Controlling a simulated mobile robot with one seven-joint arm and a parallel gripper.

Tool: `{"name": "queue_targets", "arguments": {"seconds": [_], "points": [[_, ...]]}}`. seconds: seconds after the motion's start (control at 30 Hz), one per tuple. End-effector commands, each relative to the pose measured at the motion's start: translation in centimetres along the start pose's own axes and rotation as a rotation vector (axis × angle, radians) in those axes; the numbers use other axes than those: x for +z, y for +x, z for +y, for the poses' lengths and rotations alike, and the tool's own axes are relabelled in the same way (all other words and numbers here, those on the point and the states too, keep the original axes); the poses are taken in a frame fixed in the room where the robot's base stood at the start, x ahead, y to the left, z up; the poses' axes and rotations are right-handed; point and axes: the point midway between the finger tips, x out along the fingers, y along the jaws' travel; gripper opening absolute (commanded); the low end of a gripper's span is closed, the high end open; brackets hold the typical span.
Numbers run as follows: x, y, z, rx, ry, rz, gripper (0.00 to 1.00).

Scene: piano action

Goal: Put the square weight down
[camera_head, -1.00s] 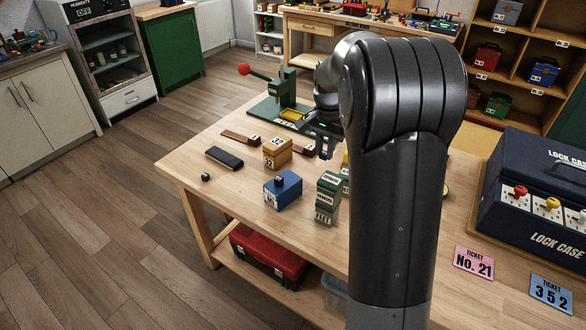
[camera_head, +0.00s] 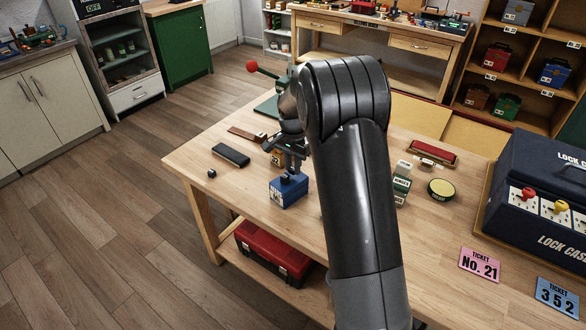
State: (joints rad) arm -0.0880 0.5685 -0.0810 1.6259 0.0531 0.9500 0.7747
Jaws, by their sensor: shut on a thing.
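The square weight, a blue block with a small black knob on top (camera_head: 288,194), sits upright on the wooden workbench (camera_head: 240,200), left of my arm. My gripper (camera_head: 290,171) points down from above and is shut on its knob. The fingertips and knob are small and dark here. The block appears to rest on the bench top; any small gap under it cannot be made out.
A wooden block (camera_head: 277,158) stands just behind my gripper. A dark flat case (camera_head: 231,155) lies to the left. Right of my arm are a green-and-white box (camera_head: 402,183), a round yellow-rimmed tin (camera_head: 441,190) and the lock case (camera_head: 535,200).

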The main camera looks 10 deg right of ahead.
Motion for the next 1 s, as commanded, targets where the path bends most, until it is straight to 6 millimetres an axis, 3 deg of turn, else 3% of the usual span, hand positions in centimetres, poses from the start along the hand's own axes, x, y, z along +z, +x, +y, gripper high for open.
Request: {"name": "queue_targets", "arguments": {"seconds": [0.1, 0.47, 0.5, 0.7, 1.0], "points": [[0.0, 1.5, 0.0, 0.0, 0.0, -0.001, 0.0], [0.0, 1.9, 0.0, -0.001, 0.0, 0.001, 0.0], [0.0, 1.9, 0.0, -0.001, 0.0, 0.001, 0.22], [0.0, 1.9, 0.0, -0.001, 0.0, 0.001, 0.38], [0.0, 1.7, 0.0, -0.001, 0.0, 0.001, 0.41]]}}
